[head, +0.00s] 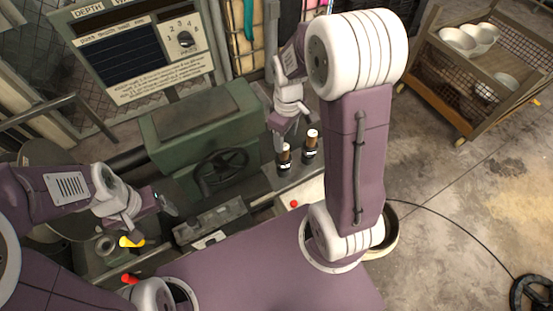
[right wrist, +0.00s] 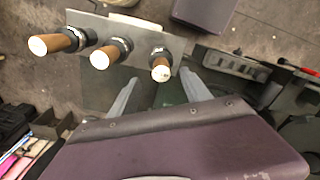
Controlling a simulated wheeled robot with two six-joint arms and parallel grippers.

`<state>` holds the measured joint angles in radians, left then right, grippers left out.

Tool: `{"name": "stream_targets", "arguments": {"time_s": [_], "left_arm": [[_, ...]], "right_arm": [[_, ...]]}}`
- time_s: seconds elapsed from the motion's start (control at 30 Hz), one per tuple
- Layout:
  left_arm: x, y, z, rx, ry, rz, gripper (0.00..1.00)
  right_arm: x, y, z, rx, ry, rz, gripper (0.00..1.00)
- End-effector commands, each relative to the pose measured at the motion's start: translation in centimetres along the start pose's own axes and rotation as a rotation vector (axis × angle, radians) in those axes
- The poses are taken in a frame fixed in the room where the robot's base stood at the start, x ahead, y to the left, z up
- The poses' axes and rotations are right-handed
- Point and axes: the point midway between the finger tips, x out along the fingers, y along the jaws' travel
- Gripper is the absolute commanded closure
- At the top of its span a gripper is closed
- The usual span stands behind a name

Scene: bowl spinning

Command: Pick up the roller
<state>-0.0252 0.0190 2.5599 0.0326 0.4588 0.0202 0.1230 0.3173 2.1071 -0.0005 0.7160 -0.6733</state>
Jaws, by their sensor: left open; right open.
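Rollers with dark collars, brown handles and pale round ends stand in a metal rack (right wrist: 103,80). In the head view two show, a left roller (head: 284,158) and a right roller (head: 311,143). The right wrist view shows three: a far-left roller (right wrist: 55,42), a middle roller (right wrist: 108,53) and a near roller (right wrist: 161,67). My right gripper (head: 284,133) is open above the rack, and its fingers (right wrist: 160,77) point toward the near roller, apparently one to each side. Contact is not clear. My left gripper (head: 166,200) is open and empty at the left, away from the rollers.
A green machine (head: 190,115) with a black handwheel (head: 222,172) stands between my arms. A depth gauge panel (head: 138,45) is behind it. A wooden cart (head: 470,75) with white bowls stands at the far right. Open floor lies on the right, crossed by a cable.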

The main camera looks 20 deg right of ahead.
Motion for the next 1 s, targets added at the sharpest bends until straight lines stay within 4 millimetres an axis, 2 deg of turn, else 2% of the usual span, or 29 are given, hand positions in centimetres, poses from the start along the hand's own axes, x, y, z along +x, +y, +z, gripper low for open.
{"name": "stream_targets", "arguments": {"time_s": [0.17, 0.37, 0.6, 0.7, 0.9, 1.0], "left_arm": [[0.0, 0.0, 0.0, 0.000, 0.000, 0.000, 0.21], [0.0, 0.0, 0.0, 0.000, 0.000, 0.000, 0.21], [-0.2, 0.0, 0.0, 0.000, 0.000, 0.000, 0.21], [-0.2, 0.0, 0.0, 0.000, 0.000, 0.000, 0.21], [-0.2, 0.0, 0.0, 0.000, 0.000, 0.000, 0.21], [-0.2, 0.0, 0.0, 0.000, 0.000, 0.000, 0.21]], "right_arm": [[2.8, -0.1, 0.1, 0.000, -0.004, -0.004, 0.44], [3.8, -0.1, 0.1, 0.000, -0.002, -0.002, 0.44], [7.9, 0.1, 0.2, 0.001, -0.004, -0.004, 0.44], [8.6, 0.1, 0.1, 0.000, -0.002, -0.002, 0.44], [8.7, 0.2, 0.1, 0.000, 0.000, -0.001, 0.44], [8.7, 0.2, 0.1, 0.000, 0.000, -0.001, 0.72]]}}
